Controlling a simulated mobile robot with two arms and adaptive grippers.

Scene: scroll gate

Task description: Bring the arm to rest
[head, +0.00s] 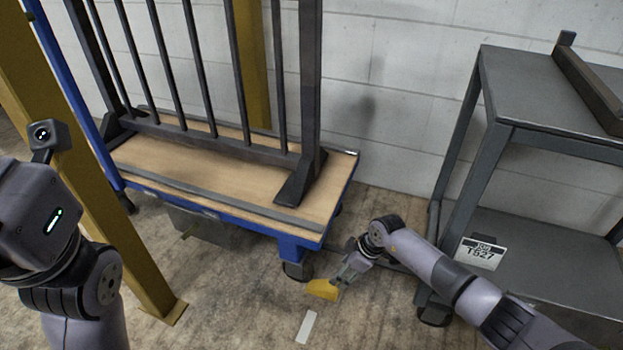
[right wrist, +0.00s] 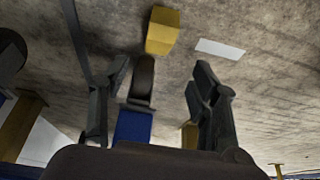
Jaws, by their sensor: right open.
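My right arm reaches in from the lower right of the head view. Its gripper (head: 341,277) points down toward the floor beside the cart's front right corner. In the right wrist view the gripper (right wrist: 161,72) is open, with its two dark fingers well apart and nothing clasped between them. A yellow block (head: 323,290) shows at the gripper's tip in the head view, and beyond the fingers in the wrist view (right wrist: 162,31). I cannot tell whether they touch. My left arm stands at the left edge; its gripper is outside the picture.
A blue cart (head: 325,222) with a wooden deck carries a dark barred gate. A grey shelf unit (head: 520,88) labelled T527 stands at the right. A yellow post (head: 120,215) rises at the left. A white strip (head: 306,327) lies on the open floor in front.

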